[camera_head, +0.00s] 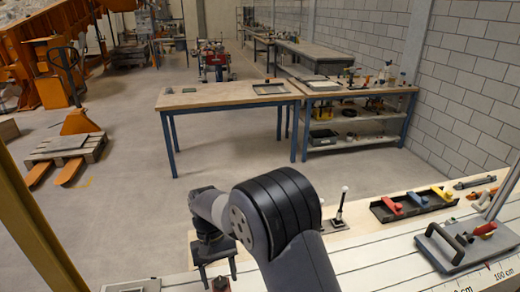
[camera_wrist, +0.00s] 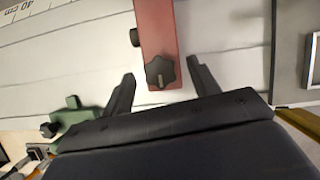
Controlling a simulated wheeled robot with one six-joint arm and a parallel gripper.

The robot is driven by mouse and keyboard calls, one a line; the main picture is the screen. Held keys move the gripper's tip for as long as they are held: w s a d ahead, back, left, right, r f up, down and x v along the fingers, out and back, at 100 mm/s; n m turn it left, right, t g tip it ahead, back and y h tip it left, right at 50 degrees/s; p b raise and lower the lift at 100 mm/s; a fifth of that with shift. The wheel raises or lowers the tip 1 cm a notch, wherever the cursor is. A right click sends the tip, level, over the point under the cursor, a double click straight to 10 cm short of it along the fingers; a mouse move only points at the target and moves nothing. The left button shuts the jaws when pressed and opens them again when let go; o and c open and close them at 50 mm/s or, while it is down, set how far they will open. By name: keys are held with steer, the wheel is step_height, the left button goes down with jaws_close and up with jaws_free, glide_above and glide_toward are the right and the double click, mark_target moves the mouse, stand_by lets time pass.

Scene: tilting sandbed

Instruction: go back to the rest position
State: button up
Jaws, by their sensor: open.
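My gripper (camera_head: 219,274) hangs fingers down over the white bed at the lower middle of the head view, partly hidden by my arm. In the wrist view my gripper (camera_wrist: 161,70) is open, with its two dark fingers apart and nothing held between them. A red bar (camera_wrist: 158,30) with a black star knob lies beyond and between the fingertips. Whether the fingers touch it cannot be told. In the head view my arm is bent, with its elbow high in front of the bed.
A green part (camera_wrist: 75,115) lies left of the fingers. A wooden-topped table (camera_head: 215,97) stands beyond open floor.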

steer(key=m+y, duration=0.1)
steer(key=m, duration=0.3)
steer(key=m+y+b, duration=0.1)
steer(key=m, duration=0.1)
steer(key=shift+d+y, duration=0.3)
steer(key=m+y, duration=0.1)
steer(key=m, duration=0.2)
steer(key=m+b, duration=0.1)
steer(key=m, duration=0.2)
steer(key=shift+s+d+t+y+b, duration=0.1)
steer(key=shift+d+t+y+b, duration=0.1)
steer(key=shift+t+y+b, duration=0.15)
